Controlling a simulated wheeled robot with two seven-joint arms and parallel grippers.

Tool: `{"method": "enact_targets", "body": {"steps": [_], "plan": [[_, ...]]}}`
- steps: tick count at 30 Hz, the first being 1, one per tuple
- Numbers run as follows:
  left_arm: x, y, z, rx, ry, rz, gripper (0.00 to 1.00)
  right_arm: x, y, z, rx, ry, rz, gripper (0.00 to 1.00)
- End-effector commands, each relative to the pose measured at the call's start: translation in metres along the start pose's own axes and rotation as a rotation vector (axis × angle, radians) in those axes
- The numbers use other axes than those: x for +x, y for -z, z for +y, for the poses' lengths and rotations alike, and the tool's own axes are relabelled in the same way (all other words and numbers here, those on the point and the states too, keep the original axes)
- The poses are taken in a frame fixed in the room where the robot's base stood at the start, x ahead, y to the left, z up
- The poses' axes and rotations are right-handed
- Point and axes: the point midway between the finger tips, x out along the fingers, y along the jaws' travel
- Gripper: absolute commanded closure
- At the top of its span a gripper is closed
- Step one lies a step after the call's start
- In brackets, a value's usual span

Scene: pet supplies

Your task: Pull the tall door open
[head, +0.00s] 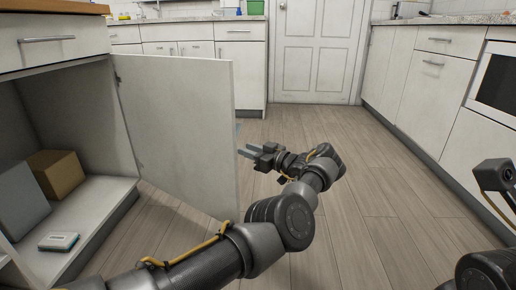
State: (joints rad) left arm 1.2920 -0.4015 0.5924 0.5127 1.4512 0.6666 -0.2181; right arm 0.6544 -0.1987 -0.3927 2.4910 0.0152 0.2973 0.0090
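A white cabinet door (180,125) stands swung wide open on the left, hinged at the cabinet's right side. The inside of the low cabinet (65,115) shows. A white panelled room door (318,50) at the back is closed. My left gripper (249,151) is just right of the cabinet door's free edge, pointing left, with its two fingers apart and nothing seen between them. I cannot tell whether a finger touches the door. Part of my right arm shows at the lower right, but its gripper is out of view.
In the cabinet are a grey box (22,200), a brown box (56,174) and a small white-and-teal item (59,241). A drawer (50,40) sits above. White cabinets with an oven or microwave (496,82) line the right. The wooden floor (340,130) between is clear.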

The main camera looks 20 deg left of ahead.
Motion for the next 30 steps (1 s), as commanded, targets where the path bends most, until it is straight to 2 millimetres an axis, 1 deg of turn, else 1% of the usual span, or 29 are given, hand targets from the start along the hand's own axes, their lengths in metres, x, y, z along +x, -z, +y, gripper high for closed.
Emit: {"method": "enact_targets", "body": {"steps": [1,3,6,10,18,29,30], "plan": [[-0.010,0.012,0.001,0.004,-0.010,-0.003,0.71,0.018,-0.004,-0.001,-0.001,0.009,0.000,0.64],[-0.010,0.003,-0.001,0.005,0.001,-0.002,0.71,0.011,0.003,-0.003,-0.003,0.023,-0.001,0.64],[-0.014,0.002,-0.001,0.007,0.005,-0.001,0.71,0.011,0.001,-0.002,-0.006,0.026,-0.014,0.64],[-0.021,0.002,-0.001,0.006,0.004,0.000,0.71,0.013,-0.004,-0.002,-0.006,0.025,-0.029,0.64],[-0.033,0.002,0.000,-0.001,-0.005,0.000,0.71,0.020,-0.006,-0.002,-0.005,0.026,-0.025,0.64],[-0.035,0.002,0.001,-0.001,-0.007,0.001,0.71,0.023,-0.006,-0.002,-0.005,0.026,-0.018,0.64],[-0.035,0.002,0.001,-0.001,-0.007,0.001,0.75,0.023,-0.006,-0.002,-0.006,0.027,-0.018,0.64]]}}
